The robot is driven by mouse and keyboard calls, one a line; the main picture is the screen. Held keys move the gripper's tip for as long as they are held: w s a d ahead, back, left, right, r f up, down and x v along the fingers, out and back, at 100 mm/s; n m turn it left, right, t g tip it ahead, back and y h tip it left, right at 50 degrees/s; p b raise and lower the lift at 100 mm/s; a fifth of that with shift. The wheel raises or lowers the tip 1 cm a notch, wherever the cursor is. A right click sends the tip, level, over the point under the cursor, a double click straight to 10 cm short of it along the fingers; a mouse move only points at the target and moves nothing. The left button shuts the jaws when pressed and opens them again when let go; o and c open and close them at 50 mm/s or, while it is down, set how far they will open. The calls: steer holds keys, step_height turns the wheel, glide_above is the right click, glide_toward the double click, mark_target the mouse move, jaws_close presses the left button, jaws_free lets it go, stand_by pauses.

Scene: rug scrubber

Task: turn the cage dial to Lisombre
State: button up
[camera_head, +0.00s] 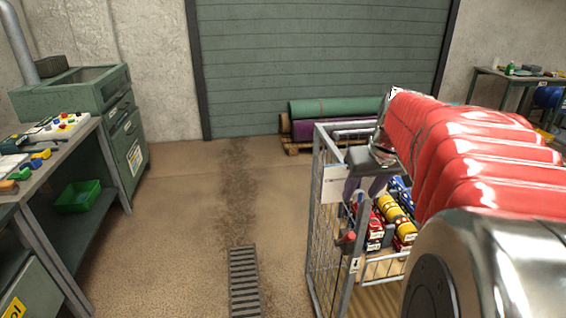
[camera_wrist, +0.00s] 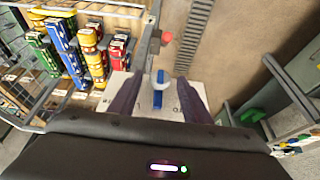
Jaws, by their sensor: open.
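The wheeled wire cage (camera_head: 318,240) stands on the floor right of centre in the head view. In the wrist view a white plate (camera_wrist: 177,113) on it carries a blue dial handle (camera_wrist: 158,98); lettering on the plate is mostly covered and too small to read. My gripper (camera_wrist: 158,88) is open, its two purple fingers on either side of the blue handle. I cannot tell whether either finger touches it. In the head view my gripper (camera_head: 364,187) is at the cage's near upper front, where my red-sleeved arm hides part of the cage.
A red knob (camera_wrist: 167,38) sits on the cage's post near the plate. Several rolled bundles (camera_wrist: 66,46) lie inside the cage. A workbench (camera_head: 75,150) with a green bin (camera_head: 77,196) is at the left. Floor between bench and cage is clear, with a drain grate (camera_head: 244,280).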

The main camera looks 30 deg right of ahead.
steer(key=shift+f, duration=0.2)
steer(key=c, duration=1)
steer(key=shift+d+y, duration=0.15)
steer(key=shift+y, duration=0.25)
steer(key=y, duration=0.1)
steer(key=d+m+t+y, duration=0.1)
steer(key=y, duration=0.1)
steer(key=shift+s+f+t+y, duration=0.1)
steer(key=shift+t+y, duration=0.2)
steer(key=y, duration=0.1)
steer(key=t+y, duration=0.1)
steer(key=m+y, duration=0.1)
steer(key=y, duration=0.1)
steer(key=shift+d+f+t, duration=0.25)
steer(key=shift+t, duration=0.05)
steer(key=o, duration=1)
steer(key=shift+y, duration=0.3)
